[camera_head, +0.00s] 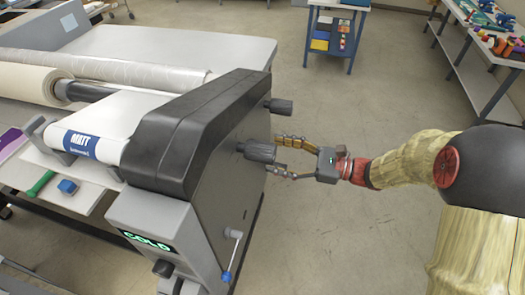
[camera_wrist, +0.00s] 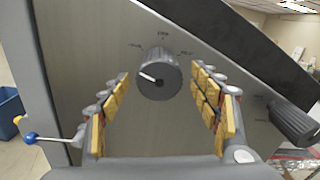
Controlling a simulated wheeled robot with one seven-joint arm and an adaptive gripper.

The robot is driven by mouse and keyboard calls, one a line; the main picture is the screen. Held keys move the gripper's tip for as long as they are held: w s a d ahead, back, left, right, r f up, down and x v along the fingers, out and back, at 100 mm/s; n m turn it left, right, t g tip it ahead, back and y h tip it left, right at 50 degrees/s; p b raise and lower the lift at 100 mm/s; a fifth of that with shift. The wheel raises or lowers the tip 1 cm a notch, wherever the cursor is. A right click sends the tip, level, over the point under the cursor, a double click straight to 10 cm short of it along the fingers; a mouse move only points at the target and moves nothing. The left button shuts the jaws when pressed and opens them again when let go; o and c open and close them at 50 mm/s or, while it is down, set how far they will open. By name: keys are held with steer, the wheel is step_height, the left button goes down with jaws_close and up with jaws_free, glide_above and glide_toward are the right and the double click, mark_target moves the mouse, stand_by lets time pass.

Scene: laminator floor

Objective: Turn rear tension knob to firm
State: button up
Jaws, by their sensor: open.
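Two dark ribbed tension knobs stick out of the laminator's grey side panel (camera_wrist: 115,40). In the head view one knob (camera_head: 260,151) is nearer and the other (camera_head: 281,106) is farther back. My gripper (camera_head: 276,155) is open, its fingertips at the outer end of the nearer knob. In the wrist view that knob (camera_wrist: 158,82) sits between the yellow-padded fingers (camera_wrist: 160,76), with a gap on each side. Its white pointer line points left, slightly up. Small labels surround its top, too small to read surely. The other knob (camera_wrist: 294,121) is at the right.
A crank handle with a blue grip (camera_head: 226,276) hangs low on the same panel; it also shows in the wrist view (camera_wrist: 31,137). A "COLD" display (camera_head: 148,242) is at the front. Floor right of the machine is clear. Benches (camera_head: 466,70) stand farther off.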

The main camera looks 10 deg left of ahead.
mark_target(262, 152)
steer(key=a, duration=0.5)
steer(key=shift+w, duration=0.2)
steer(key=c, duration=0.3)
steer(key=c, duration=0.8)
steer(key=shift+c, duration=0.3)
